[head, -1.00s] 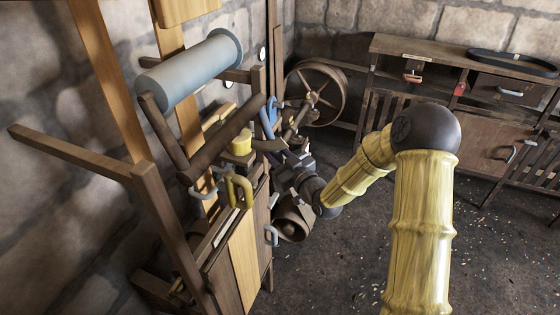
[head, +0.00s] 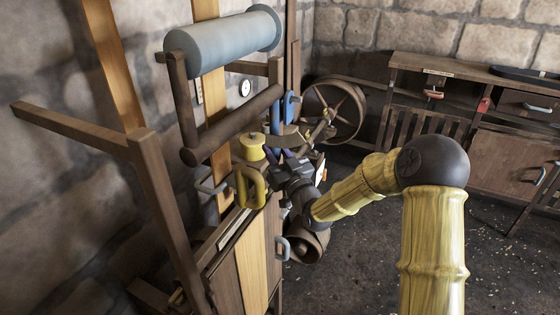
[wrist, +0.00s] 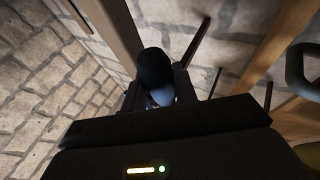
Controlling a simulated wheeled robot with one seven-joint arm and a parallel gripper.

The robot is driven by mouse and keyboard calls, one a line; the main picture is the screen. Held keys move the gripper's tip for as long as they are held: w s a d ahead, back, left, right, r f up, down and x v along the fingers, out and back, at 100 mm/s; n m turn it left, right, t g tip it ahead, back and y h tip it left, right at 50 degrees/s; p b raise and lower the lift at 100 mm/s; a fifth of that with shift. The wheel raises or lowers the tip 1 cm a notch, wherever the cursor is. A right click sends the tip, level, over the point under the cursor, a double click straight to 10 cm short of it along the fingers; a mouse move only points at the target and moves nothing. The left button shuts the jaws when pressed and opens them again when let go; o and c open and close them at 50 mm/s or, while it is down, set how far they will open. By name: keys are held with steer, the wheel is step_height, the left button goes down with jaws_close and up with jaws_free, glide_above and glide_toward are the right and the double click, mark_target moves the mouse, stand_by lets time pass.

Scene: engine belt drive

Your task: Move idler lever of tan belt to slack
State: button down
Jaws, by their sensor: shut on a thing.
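Blue parts (head: 289,104) show just above the gripper in the head view, near a brown curved arm (head: 286,137). The lever's pivot is hidden. Long tan strips (head: 206,115) run up the machine, and one (head: 246,255) shows low at the front. I cannot tell which of these is the tan belt.
A grey-blue roller (head: 222,45) is above a dark bar (head: 232,126). A wooden post and rail (head: 160,200) stand at the left. A spoked wheel (head: 335,108) is behind. A workbench (head: 440,75) stands along the right wall. Open floor (head: 380,255) lies right of the machine.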

steer(key=shift+a+r, duration=0.1)
steer(key=shift+r, duration=0.2)
steer(key=c, duration=1.4)
jaws_free()
steer(key=o, duration=0.3)
steer(key=shift+w+f, duration=0.1)
steer(key=shift+w, duration=0.05)
steer(key=shift+f, duration=0.2)
steer(key=shift+s+f, duration=0.15)
steer(key=shift+s, duration=0.15)
steer(key=b+v, duration=0.3)
steer(key=v, duration=1.4)
steer(key=shift+w, duration=0.15)
